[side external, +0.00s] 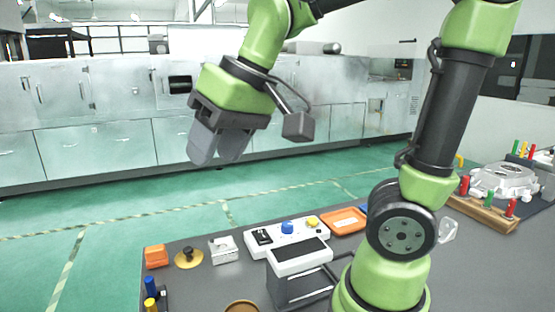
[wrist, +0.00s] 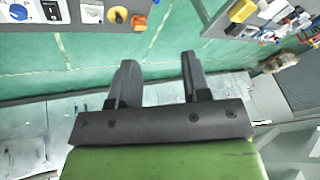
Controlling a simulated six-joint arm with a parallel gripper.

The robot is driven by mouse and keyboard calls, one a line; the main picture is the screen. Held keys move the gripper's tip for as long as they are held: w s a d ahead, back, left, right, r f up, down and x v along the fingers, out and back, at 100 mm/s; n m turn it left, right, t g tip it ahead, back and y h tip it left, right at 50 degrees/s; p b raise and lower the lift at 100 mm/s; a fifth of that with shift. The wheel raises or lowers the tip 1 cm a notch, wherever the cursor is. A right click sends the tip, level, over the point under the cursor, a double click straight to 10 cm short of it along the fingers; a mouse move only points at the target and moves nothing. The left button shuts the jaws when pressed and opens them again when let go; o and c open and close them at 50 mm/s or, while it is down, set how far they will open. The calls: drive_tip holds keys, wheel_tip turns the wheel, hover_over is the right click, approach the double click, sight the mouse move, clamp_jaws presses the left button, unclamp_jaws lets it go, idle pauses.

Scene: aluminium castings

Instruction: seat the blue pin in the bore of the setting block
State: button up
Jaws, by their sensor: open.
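A small blue pin (side external: 150,286) stands at the near left edge of the table, in a dark holder beside a yellow one. A silver metal block (side external: 223,250), which looks like the setting block, sits on the table left of the white control box; it also shows at the top of the wrist view (wrist: 92,12). Its bore is too small to make out. My gripper (side external: 215,158) is open and empty, high above and beyond the table's far edge. In the wrist view its two fingers (wrist: 158,60) are apart with green floor between them.
A brass knob piece (side external: 188,257) and an orange block (side external: 155,256) lie left of the silver block. The white control box (side external: 287,237) has a blue and a yellow button. A casting (side external: 503,181) and coloured pins stand right.

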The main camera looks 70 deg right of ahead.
drive_tip(key=shift+o, duration=0.4)
drive_tip(key=s+f+m+t, duration=0.1)
drive_tip(key=s+t, duration=0.1)
drive_tip(key=s, duration=0.6)
drive_tip(key=shift+s, duration=0.15)
drive_tip(key=n+g+h, duration=0.1)
drive_tip(key=n+g, duration=0.3)
drive_tip(key=g, duration=0.2)
hover_over(148, 279)
drive_tip(key=s, duration=0.3)
wheel_tip(148, 279, down, 12)
drive_tip(key=r, duration=0.1)
drive_tip(key=shift+n+g+h, duration=0.3)
drive_tip(key=shift+g, duration=0.3)
drive_tip(key=w+f, duration=0.1)
drive_tip(key=f, duration=0.6)
drive_tip(key=w+f, duration=0.1)
drive_tip(key=f, duration=0.3)
drive_tip(key=shift+w+a+f, duration=0.1)
drive_tip(key=shift+w+a, duration=0.1)
drive_tip(key=shift+w, duration=0.1)
drive_tip(key=shift+w+d+f, duration=0.1)
drive_tip(key=shift+d+f, duration=0.05)
drive_tip(key=shift+f, duration=1.45)
drive_tip(key=shift+w+d+f, duration=0.1)
drive_tip(key=shift+f, duration=1.45)
clamp_jaws()
